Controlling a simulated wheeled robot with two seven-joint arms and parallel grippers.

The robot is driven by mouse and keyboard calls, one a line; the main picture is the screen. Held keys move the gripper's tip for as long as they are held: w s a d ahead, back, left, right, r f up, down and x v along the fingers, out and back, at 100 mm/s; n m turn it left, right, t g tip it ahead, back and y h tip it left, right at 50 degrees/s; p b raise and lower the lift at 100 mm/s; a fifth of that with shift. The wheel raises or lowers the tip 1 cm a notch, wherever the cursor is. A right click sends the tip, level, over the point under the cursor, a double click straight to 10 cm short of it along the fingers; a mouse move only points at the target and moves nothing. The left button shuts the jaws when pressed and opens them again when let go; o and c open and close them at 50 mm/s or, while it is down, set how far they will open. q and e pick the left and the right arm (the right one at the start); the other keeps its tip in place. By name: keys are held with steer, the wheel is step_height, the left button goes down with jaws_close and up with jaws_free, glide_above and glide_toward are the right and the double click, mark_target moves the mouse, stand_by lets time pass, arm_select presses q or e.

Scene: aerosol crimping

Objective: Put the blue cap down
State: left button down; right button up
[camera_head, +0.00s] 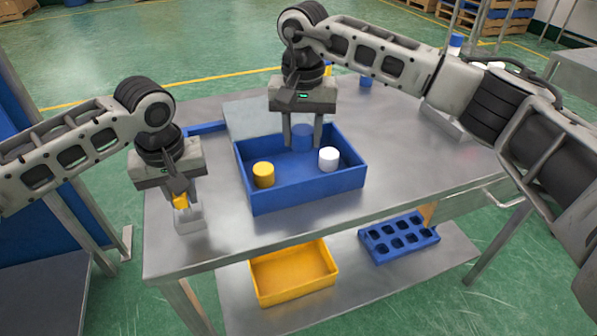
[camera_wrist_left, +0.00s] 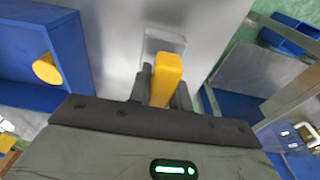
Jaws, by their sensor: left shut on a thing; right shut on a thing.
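The blue cap (camera_head: 302,139) is between the fingers of my right gripper (camera_head: 302,143), inside the blue bin (camera_head: 310,193) near its back wall. My right gripper points down and is shut on the cap. I cannot tell whether the cap touches the bin floor. My left gripper (camera_head: 181,200) is at the left of the table, outside the bin, shut on a yellow piece (camera_head: 180,201). The yellow piece also shows between the fingers in the left wrist view (camera_wrist_left: 166,72). A small pale grey block (camera_head: 190,221) is just below it.
In the bin are a yellow cap (camera_head: 263,175) and a white cap (camera_head: 329,158). A grey panel (camera_head: 250,114) lies behind the bin. A yellow tray (camera_head: 294,274) and a blue holed rack (camera_head: 399,238) are on the lower shelf. The table's right front is clear.

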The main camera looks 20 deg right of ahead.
arm_select(q)
steer(key=shift+s+f, duration=0.2)
steer(key=shift+f, duration=0.1)
arm_select(e)
step_height(320, 180, down, 10)
steer(key=shift+r, duration=0.25)
steer(key=shift+f, duration=0.1)
steer(key=o, duration=0.9)
step_height(320, 180, up, 12)
steer(key=shift+r, duration=0.15)
